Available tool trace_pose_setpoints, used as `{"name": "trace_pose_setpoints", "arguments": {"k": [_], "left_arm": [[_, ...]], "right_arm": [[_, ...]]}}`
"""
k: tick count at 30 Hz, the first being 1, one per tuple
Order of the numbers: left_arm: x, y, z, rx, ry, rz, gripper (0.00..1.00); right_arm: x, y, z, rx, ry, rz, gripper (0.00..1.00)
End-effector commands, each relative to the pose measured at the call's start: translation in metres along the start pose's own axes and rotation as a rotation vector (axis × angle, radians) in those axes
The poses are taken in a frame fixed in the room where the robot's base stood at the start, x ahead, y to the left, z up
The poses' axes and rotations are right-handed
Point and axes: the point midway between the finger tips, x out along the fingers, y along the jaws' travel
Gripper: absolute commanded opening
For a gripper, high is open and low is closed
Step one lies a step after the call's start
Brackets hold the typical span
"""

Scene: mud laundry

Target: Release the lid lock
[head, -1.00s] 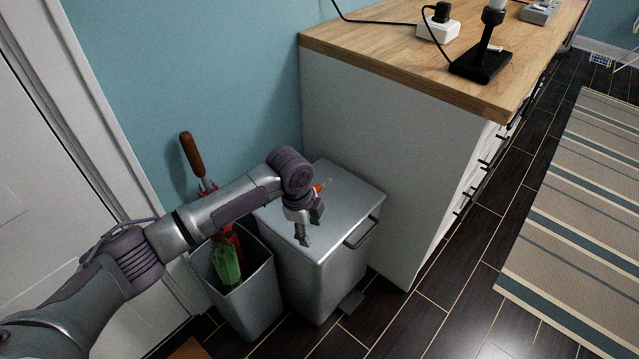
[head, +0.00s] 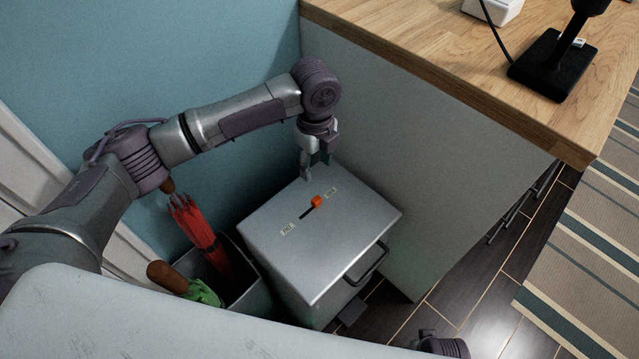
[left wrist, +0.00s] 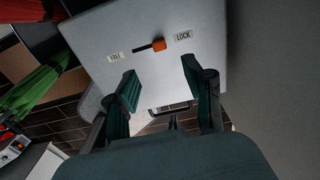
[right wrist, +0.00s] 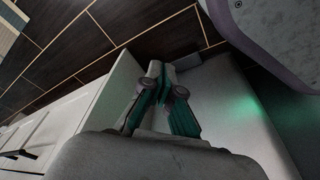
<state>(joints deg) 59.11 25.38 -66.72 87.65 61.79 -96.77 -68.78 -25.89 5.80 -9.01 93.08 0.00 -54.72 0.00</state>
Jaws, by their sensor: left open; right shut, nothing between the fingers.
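The bin (head: 330,235) has a flat silver lid with a slot. An orange lock knob (head: 317,201) sits at the slot's end beside the LOCK label (head: 331,192). The FREE label (head: 287,229) is at the other end. In the left wrist view the knob (left wrist: 159,44) and both labels are clear. My left gripper (head: 316,168) is open and empty, pointing down near the lid's back edge, behind the knob and apart from it. Its spread fingers (left wrist: 160,77) show in the left wrist view. My right gripper (right wrist: 158,85) is shut and empty, away from the lid.
A grey stand (head: 257,300) with red (head: 199,235) and green (head: 206,293) umbrellas stands left of the bin. The cabinet's side panel (head: 420,170) and wooden counter (head: 450,60) stand close on the right. The lid has a front handle (head: 368,266).

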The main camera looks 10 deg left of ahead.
Motion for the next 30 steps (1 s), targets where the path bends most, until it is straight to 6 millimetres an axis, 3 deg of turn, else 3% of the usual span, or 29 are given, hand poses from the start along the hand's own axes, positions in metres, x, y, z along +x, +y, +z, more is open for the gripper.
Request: {"name": "trace_pose_setpoints", "arguments": {"k": [5, 12, 18, 24, 30], "left_arm": [[0.031, 0.001, -0.001, -0.001, 0.001, 0.004, 0.52], [0.084, 0.001, -0.001, 0.0, 0.002, 0.003, 0.52], [0.117, 0.0, 0.0, -0.002, 0.0, 0.001, 0.52], [0.132, 0.0, -0.001, 0.0, 0.0, 0.001, 0.52], [0.133, 0.0, -0.001, 0.0, 0.0, 0.0, 0.52]], "right_arm": [[-0.013, 0.001, -0.012, 0.002, 0.014, 0.002, 0.0], [-0.048, 0.003, -0.03, 0.006, 0.035, 0.005, 0.0], [-0.075, 0.004, -0.039, 0.008, 0.049, 0.007, 0.0], [-0.089, 0.005, -0.043, 0.01, 0.055, 0.009, 0.0], [-0.092, 0.005, -0.043, 0.01, 0.055, 0.009, 0.0]]}}
